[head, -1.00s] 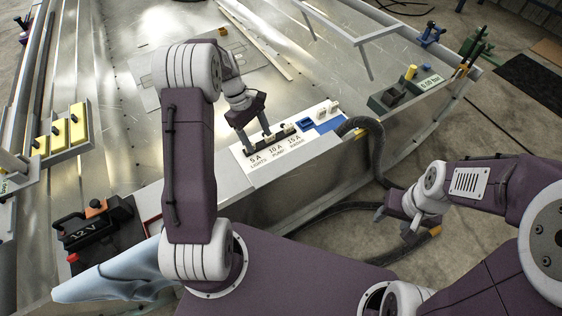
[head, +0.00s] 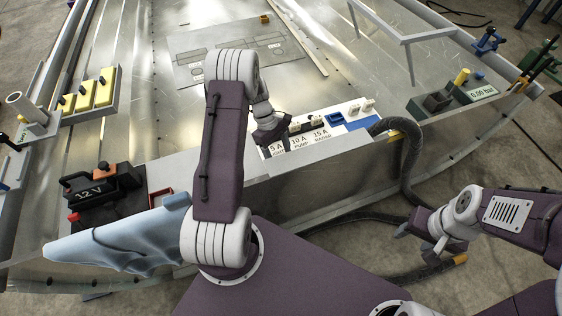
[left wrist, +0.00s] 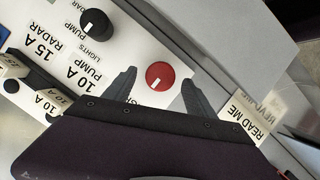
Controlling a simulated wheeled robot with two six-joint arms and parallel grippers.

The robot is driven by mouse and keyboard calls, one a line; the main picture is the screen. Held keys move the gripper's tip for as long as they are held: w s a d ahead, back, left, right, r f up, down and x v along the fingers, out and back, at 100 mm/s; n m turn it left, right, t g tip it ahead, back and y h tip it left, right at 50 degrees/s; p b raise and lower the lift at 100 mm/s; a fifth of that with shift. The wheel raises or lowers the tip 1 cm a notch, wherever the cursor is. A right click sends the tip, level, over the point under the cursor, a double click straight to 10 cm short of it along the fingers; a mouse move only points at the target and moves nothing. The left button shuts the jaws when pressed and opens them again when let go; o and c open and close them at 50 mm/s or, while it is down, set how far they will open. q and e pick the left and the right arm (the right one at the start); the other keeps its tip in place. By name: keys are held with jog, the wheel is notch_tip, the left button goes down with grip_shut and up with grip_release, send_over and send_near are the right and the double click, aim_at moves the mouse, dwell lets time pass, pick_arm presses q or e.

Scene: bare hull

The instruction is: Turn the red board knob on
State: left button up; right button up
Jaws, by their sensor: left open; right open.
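The red board knob (left wrist: 160,75) shows in the left wrist view on a white labelled panel (left wrist: 135,33), with a white mark on its face. My left gripper (left wrist: 159,79) is open, with one dark finger on each side of the knob. I cannot tell whether the fingers touch it. In the head view my left gripper (head: 271,134) is over the near left end of the white panel, and the knob is hidden there by the gripper and arm. My right gripper (head: 432,242) is open and empty, away from the board at the right.
A black knob (left wrist: 96,22) sits near the red one. A READ ME tag (left wrist: 252,122) stands by the left gripper. A 12 V battery (head: 100,190) and a blue cloth (head: 120,238) lie left. A dark hose (head: 410,160) hangs off the bench's right side.

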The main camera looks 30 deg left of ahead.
pick_arm(q)
jog(key=shift+x, duration=1)
jog(key=c, duration=1.4)
jog(key=shift+r+m+g+p, duration=0.2)
jog(key=shift+m+g+p, duration=0.1)
jog(key=shift+m+p, duration=0.65)
jog(key=m+g+p, duration=0.1)
jog(key=m, duration=0.1)
jog(key=shift+d+m+y, duration=0.1)
jog(key=shift+m+y, duration=0.25)
jog(key=shift+y, duration=0.05)
jog(key=m, duration=0.1)
jog(key=m+g+y+p, duration=0.1)
jog(key=m, duration=0.1)
jog(key=shift+w+f+m, duration=0.1)
jog(key=shift+w+m, duration=0.05)
jog(key=shift+m, duration=0.15)
jog(key=shift+d+m+y+p, duration=0.15)
jog(key=shift+m+y+p, duration=0.6)
jog(key=shift+m, duration=1.25)
